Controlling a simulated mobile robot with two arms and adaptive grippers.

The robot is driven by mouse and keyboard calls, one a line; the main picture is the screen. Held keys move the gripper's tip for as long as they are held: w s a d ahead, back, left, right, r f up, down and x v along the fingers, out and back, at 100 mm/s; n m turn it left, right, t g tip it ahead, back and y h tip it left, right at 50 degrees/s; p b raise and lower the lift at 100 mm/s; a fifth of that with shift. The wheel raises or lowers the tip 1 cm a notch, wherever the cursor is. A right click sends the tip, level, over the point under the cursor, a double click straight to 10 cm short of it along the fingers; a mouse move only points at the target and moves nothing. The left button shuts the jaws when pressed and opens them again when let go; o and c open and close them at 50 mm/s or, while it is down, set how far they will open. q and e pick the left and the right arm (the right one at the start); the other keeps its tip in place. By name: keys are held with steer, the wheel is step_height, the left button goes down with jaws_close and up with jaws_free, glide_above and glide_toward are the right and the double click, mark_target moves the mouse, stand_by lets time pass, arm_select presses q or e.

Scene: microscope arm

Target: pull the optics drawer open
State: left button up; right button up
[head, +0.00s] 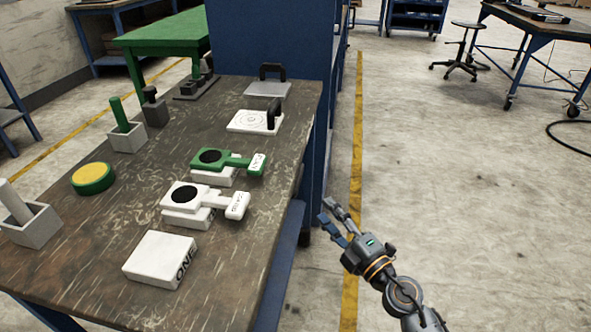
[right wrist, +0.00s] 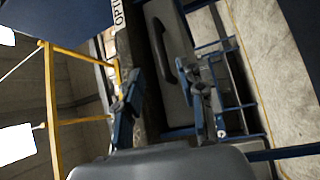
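In the right wrist view, which is turned on its side, a grey drawer front (right wrist: 175,25) carries a long dark bar handle (right wrist: 163,52). A white label (right wrist: 117,14) reading "OPTI", cut off by the frame, is beside it. My right gripper (right wrist: 166,98) is open and empty, with one finger on each side of the handle's line in the picture; I cannot tell how far off the handle is. In the head view the right gripper (head: 327,211) is just off the workbench's right side. The drawer front is hidden there. My left gripper is not in view.
The brown workbench (head: 110,210) holds a white box (head: 160,259), white and green lens holders (head: 184,195), a yellow-topped disc (head: 92,178) and several small instruments. A blue panel (head: 270,40) rises behind it.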

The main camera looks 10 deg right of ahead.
mark_target(298, 180)
steer(key=x, duration=1.2)
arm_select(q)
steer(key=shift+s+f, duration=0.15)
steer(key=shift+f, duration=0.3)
arm_select(e)
steer(key=shift+w+a+r, duration=0.15)
steer(key=shift+w+a, duration=0.1)
steer(key=shift+w, duration=0.1)
jaws_close()
